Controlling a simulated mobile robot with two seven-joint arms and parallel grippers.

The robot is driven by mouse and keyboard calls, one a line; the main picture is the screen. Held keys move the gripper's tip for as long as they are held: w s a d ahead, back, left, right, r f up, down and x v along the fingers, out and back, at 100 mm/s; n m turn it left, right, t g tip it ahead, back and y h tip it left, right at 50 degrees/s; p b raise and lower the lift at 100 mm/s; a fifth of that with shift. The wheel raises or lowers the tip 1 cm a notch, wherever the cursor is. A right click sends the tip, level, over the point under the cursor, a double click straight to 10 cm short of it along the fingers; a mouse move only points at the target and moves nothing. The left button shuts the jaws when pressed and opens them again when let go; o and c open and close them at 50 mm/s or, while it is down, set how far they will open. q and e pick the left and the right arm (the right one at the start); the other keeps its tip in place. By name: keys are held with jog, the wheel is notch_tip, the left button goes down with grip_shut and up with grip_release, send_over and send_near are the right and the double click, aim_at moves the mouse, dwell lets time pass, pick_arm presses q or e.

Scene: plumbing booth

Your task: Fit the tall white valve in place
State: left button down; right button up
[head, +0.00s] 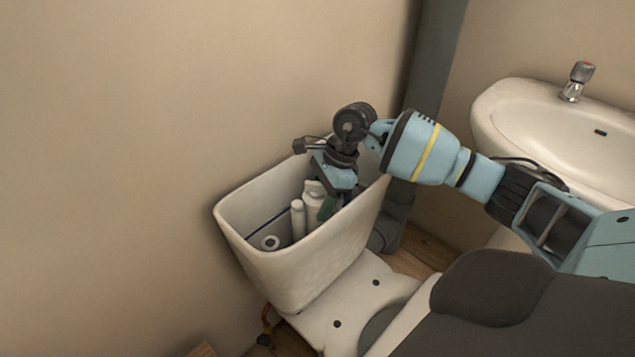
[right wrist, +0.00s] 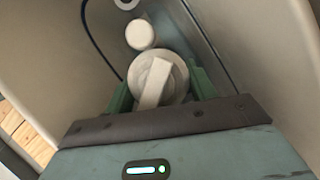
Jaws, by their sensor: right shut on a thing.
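The tall white valve (head: 311,198) is inside the open toilet cistern (head: 300,268), towards its right end. My right gripper (head: 325,207) reaches down into the cistern from above and is shut on the valve. In the right wrist view the valve's round white top (right wrist: 160,75) lies between the two green fingers of the gripper (right wrist: 162,88). The valve's lower end is hidden, so I cannot tell whether it touches the cistern floor. My left gripper is out of view.
A thinner white upright tube (head: 297,217) stands close beside the valve, and its round cap shows in the right wrist view (right wrist: 140,34). A white ring (head: 270,242) lies at the cistern's left end. A washbasin (head: 545,120) is at the right.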

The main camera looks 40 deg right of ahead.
jog(key=shift+f, duration=0.25)
dwell(0.3)
jog(key=shift+f, duration=0.1)
dwell(0.3)
jog(key=o, duration=1.5)
jog(key=shift+o, duration=1.1)
jog(key=shift+f, duration=0.1)
